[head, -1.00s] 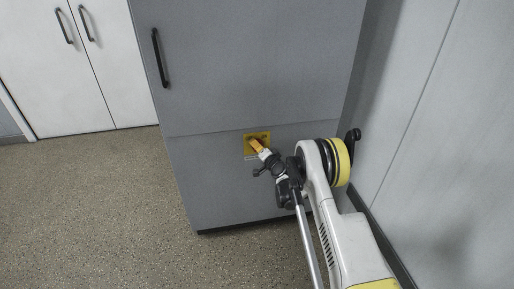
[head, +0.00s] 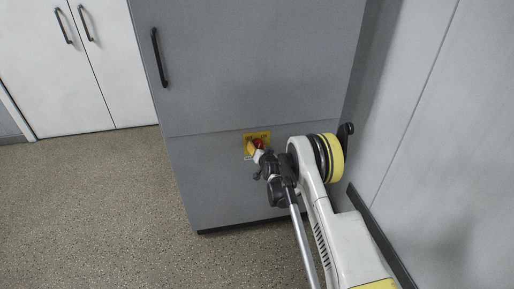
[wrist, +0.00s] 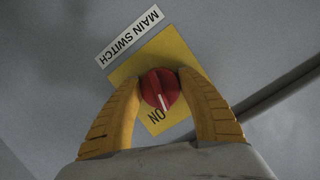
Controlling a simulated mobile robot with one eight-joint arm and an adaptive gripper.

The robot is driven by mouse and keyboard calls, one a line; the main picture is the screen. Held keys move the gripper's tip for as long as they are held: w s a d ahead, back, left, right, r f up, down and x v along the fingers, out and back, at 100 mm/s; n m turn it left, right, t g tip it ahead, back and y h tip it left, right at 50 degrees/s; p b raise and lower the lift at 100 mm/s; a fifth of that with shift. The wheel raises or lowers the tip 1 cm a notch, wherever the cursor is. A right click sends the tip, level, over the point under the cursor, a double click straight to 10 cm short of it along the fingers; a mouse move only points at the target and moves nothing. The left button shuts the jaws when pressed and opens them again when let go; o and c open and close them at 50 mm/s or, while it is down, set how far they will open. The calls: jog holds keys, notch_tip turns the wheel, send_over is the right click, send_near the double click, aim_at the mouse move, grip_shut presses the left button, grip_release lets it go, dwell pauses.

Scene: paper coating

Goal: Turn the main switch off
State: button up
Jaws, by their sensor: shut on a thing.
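The main switch is a round red knob (wrist: 160,89) on a yellow plate (wrist: 178,48), with a white label (wrist: 130,34) reading MAIN SWITCH beside it. In the wrist view the knob's white pointer line points toward the word ON. The knob (head: 259,144) and yellow plate (head: 250,137) also show in the head view, on the front of the grey cabinet. My gripper (wrist: 161,92) has its two yellow fingers around the knob, one on each side, shut on it. In the head view my gripper (head: 256,149) is at the plate and hides part of it.
The grey cabinet (head: 245,65) has a black handle (head: 160,58) at its upper left. A grey wall (head: 440,130) stands close to the right of my arm. Speckled floor (head: 95,210) is open at the left, before white cupboards (head: 80,95).

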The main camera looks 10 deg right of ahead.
jog(key=n+h, duration=0.1)
jog(key=n, duration=0.1)
jog(key=n+h, duration=0.1)
jog(key=n, duration=0.1)
jog(key=shift+n+h, duration=0.3)
jog(key=shift+n, duration=0.1)
jog(key=n, duration=0.2)
jog(key=n+h, duration=0.1)
jog(key=n, duration=0.1)
jog(key=shift+d+t+h, duration=0.1)
jog(key=shift+t+h, duration=0.2)
dwell(0.3)
jog(key=o, duration=1.2)
jog(key=v, duration=0.7)
jog(key=shift+s, duration=0.25)
